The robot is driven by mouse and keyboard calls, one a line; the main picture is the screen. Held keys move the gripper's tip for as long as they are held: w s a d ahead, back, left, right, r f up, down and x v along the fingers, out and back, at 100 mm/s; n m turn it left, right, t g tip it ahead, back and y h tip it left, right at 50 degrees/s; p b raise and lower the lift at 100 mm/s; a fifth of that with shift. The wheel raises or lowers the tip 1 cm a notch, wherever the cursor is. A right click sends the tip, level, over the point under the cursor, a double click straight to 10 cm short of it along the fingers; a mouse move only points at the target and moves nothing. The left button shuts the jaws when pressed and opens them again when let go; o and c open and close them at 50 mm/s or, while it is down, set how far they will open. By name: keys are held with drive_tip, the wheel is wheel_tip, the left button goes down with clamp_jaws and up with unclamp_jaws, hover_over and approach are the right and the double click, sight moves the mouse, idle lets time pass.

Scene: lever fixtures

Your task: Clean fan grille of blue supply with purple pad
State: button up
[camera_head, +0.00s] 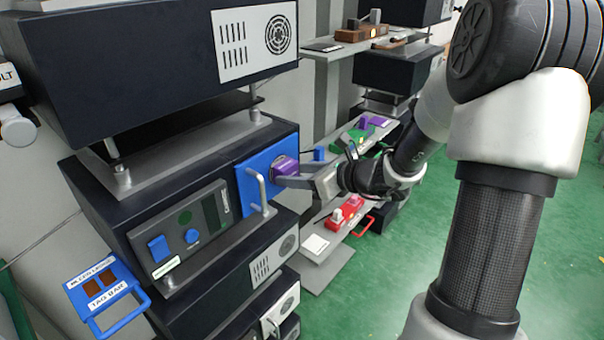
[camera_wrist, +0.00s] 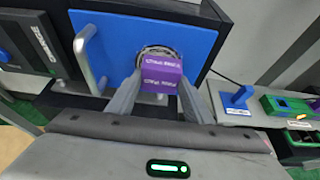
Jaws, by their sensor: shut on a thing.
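The purple pad (camera_head: 284,167) is between my gripper's fingertips (camera_head: 290,179) and sits at the face of the blue supply (camera_head: 252,187). In the wrist view the pad (camera_wrist: 161,77) is a block with lettering, held between the two grey fingers (camera_wrist: 160,92). The blue supply's panel (camera_wrist: 198,38) lies right behind it. The round fan grille (camera_wrist: 160,51) shows as a rim above the pad; the pad hides most of it. The pad overlaps the grille, but I cannot tell whether they touch. A grey handle (camera_wrist: 88,60) stands left of the grille.
A dark rack unit (camera_head: 130,70) with a vented plate overhangs above. A blue tag bar (camera_head: 105,290) juts out at lower left. Shelves at right hold a red fixture (camera_head: 345,215) and a green fixture (camera_wrist: 285,106). Open green floor (camera_head: 365,300) lies below.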

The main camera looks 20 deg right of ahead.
drive_tip(key=shift+s+a+b, duration=0.35)
drive_tip(key=shift+s+a, duration=0.25)
drive_tip(key=shift+a, duration=0.3)
drive_tip(key=shift+s+a+b, duration=0.35)
drive_tip(key=shift+s+a, duration=0.25)
drive_tip(key=shift+a, duration=0.25)
drive_tip(key=shift+s+a+r, duration=0.1)
drive_tip(key=shift+a, duration=0.05)
drive_tip(key=shift+r+p, duration=0.35)
drive_tip(key=shift+w+d+p, duration=0.85)
drive_tip(key=shift+w+d, duration=1.5)
drive_tip(key=shift+d, duration=0.9)
drive_tip(key=shift+s+a+b, duration=0.75)
drive_tip(key=shift+s+a, duration=0.55)
drive_tip(key=shift+a, duration=0.25)
drive_tip(key=shift+s+a+b, duration=0.35)
drive_tip(key=shift+s+a, duration=0.15)
drive_tip(key=shift+a, duration=0.35)
drive_tip(key=shift+s+a+b, duration=0.35)
drive_tip(key=shift+s+a, duration=0.15)
drive_tip(key=shift+a, duration=0.3)
drive_tip(key=shift+s+d, duration=0.1)
